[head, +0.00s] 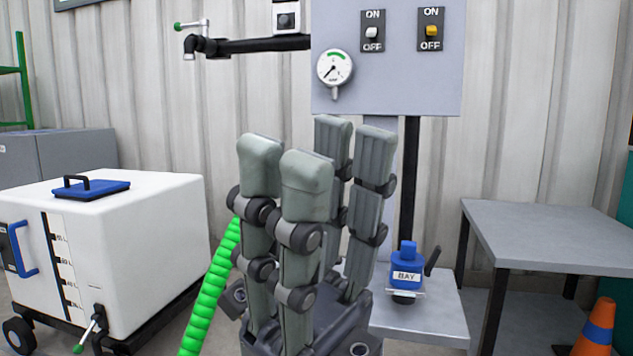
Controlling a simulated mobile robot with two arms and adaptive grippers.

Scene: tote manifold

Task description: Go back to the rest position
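My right gripper (318,152) stands upright in the middle of the head view, close to the camera, with its grey jointed fingers pointing up. The fingers stand apart in two pairs, and I see nothing held between them. The gripper covers part of the panel post and the area behind it. My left gripper is not in view.
A grey panel (405,90) with a gauge (334,67) and two switches stands behind. A white wheeled tote (130,235) is left, beside a green hose (212,290). A blue BAY valve (406,270) sits on a low shelf. Right are a grey table (550,235) and orange cone (597,328).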

